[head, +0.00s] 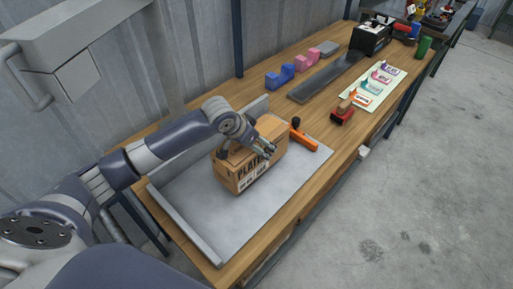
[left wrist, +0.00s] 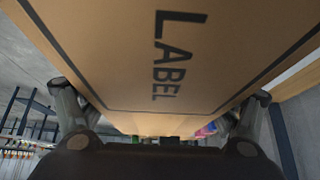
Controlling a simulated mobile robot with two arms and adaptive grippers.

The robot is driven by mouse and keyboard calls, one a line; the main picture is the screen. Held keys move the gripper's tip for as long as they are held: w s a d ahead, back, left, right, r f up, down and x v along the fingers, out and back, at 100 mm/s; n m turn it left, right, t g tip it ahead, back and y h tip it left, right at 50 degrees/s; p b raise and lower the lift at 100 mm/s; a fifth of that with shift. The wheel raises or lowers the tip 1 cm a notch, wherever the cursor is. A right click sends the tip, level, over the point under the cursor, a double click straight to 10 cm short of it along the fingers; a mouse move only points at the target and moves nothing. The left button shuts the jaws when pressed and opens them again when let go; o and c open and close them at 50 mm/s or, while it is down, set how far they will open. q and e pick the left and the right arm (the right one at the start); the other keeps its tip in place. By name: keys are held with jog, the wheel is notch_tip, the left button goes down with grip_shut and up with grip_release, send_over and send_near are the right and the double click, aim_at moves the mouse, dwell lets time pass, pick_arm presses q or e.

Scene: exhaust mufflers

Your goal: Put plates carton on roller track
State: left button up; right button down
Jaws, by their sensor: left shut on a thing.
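The plates carton (head: 238,178), a brown box with dark lettering, is on or just above a grey tray (head: 225,226) on the wooden bench. My left gripper (head: 266,147) is at the top of the carton and shut on it. In the left wrist view the fingers of my left gripper (left wrist: 160,118) stand on both sides of the carton (left wrist: 195,60), whose face with the word LABEL fills the view. No rollers can be made out; a long dark strip (head: 326,77) lies farther along the bench. My right gripper is not in view.
An orange-handled tool (head: 303,139) lies right beside the tray. Farther along are a red stamp-like block (head: 342,114), blue (head: 280,76) and pink (head: 307,60) holders, and a pale mat (head: 364,101) with small coloured items. The tray's front part is clear; a corrugated wall stands behind.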

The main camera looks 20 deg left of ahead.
pick_arm(q)
jog(key=shift+w+r, duration=0.15)
jog(key=shift+w, duration=0.05)
notch_tip(320, 180, down, 3)
jog(key=shift+r+p, duration=0.15)
jog(key=shift+p, duration=0.35)
jog(key=shift+f, duration=0.4)
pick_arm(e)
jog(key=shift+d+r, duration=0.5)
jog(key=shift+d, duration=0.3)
pick_arm(q)
jog(key=o, duration=1.8)
jog(key=shift+s+f, duration=0.15)
jog(key=shift+f, duration=0.1)
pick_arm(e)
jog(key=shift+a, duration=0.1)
pick_arm(q)
jog(key=shift+r, duration=0.1)
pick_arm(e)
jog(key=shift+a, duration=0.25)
